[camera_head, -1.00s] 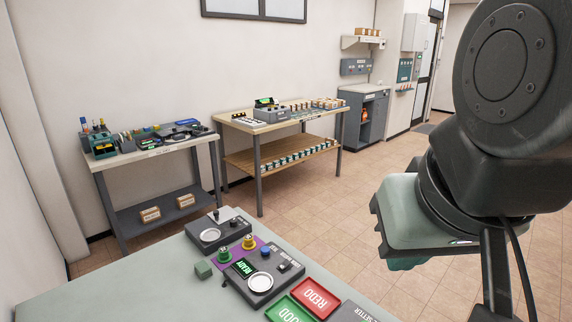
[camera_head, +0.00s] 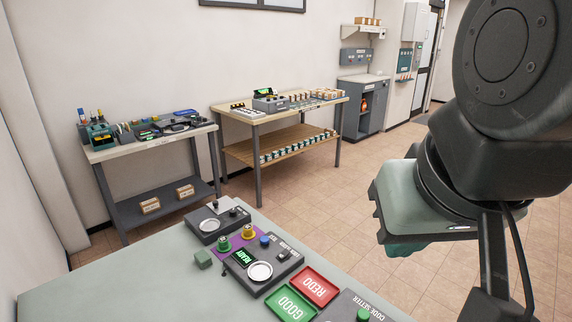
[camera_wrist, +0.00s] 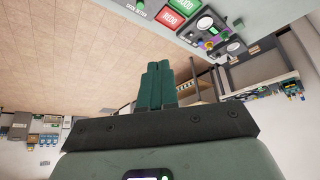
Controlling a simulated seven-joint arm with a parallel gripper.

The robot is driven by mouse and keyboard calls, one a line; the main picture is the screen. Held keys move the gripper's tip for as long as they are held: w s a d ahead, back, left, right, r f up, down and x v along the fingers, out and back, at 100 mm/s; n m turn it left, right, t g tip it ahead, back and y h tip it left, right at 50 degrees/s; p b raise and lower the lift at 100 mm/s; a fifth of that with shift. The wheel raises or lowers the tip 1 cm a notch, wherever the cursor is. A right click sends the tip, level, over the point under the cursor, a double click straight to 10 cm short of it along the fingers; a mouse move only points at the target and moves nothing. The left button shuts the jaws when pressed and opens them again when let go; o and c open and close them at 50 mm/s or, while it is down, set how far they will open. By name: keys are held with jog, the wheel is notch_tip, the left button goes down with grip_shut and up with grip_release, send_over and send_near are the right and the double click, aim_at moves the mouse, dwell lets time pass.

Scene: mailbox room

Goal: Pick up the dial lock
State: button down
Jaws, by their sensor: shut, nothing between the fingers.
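I cannot tell for sure which thing is the dial lock. Two small round knob-like pieces, one green (camera_head: 224,244) and one yellow (camera_head: 248,231), stand on a purple patch (camera_head: 236,240) on the near table; either may be it. My gripper (camera_head: 405,248) hangs right of the table in the head view, well apart from these pieces. In the wrist view its teal fingers (camera_wrist: 158,68) are together with nothing between them.
The near table (camera_head: 130,285) also bears a dark device with a round white plate (camera_head: 260,271), a green cube (camera_head: 203,259), a green tray (camera_head: 290,305) and a red tray (camera_head: 314,287). Two cluttered workbenches stand by the wall. Tiled floor (camera_head: 330,190) is open between.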

jog(key=c, duration=0.6)
grip_release()
jog(key=shift+c, duration=0.2)
